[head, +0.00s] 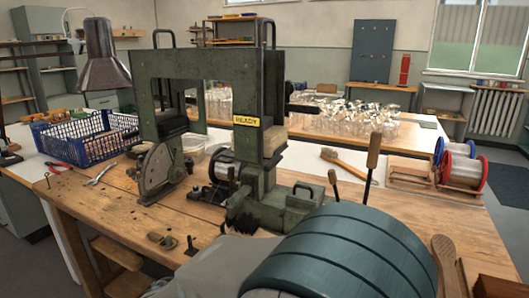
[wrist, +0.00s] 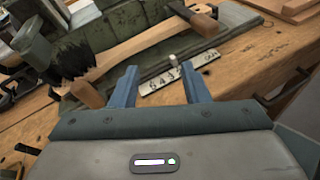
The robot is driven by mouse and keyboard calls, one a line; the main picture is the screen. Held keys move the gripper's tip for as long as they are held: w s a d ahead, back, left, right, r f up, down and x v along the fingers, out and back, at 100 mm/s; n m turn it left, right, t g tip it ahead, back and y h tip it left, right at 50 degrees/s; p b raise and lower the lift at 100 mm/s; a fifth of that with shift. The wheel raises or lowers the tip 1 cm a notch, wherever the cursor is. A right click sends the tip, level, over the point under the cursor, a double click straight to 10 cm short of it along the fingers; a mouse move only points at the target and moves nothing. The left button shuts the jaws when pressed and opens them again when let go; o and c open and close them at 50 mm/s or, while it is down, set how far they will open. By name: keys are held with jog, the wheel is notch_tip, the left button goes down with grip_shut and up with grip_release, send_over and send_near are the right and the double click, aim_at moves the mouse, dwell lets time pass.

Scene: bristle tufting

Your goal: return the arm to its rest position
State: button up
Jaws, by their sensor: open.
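My gripper (wrist: 160,88) shows in the wrist view with its two blue fingers apart and nothing between them. A small white number plate (wrist: 180,80) lies just past the fingertips, on or close to the wooden bench. A wooden part with dark bristles (wrist: 72,60) lies beyond the left finger. In the head view the gripper cannot be made out. The green tufting machine (head: 205,70) stands on the bench there, with a yellow READY sign (head: 246,121).
Many clear glass-like items (head: 345,120) stand on a table behind. Open floor (head: 508,215) shows at the right.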

jog(key=s+d+r+m+g+y+p, duration=0.2)
jog(key=s+d+r+m+g+p, duration=0.15)
jog(key=d+m, duration=0.35)
jog(key=s+d+r+m+g+y+p, duration=0.1)
jog(key=s+d+r+m+g+p, duration=0.15)
jog(key=d+m+g+p, duration=0.4)
jog(key=s+d+r+m+t+y+p, duration=0.2)
jog(key=s+d+r+m+y+p, duration=0.2)
jog(key=m, duration=0.7)
notch_tip(320, 180, up, 5)
jog(key=s+y+p, duration=0.1)
jog(key=s+y, duration=0.1)
jog(key=y, duration=0.1)
jog(key=shift+s+d+f+m, duration=0.15)
jog(key=shift+d+m, duration=0.1)
jog(key=shift+m, duration=0.1)
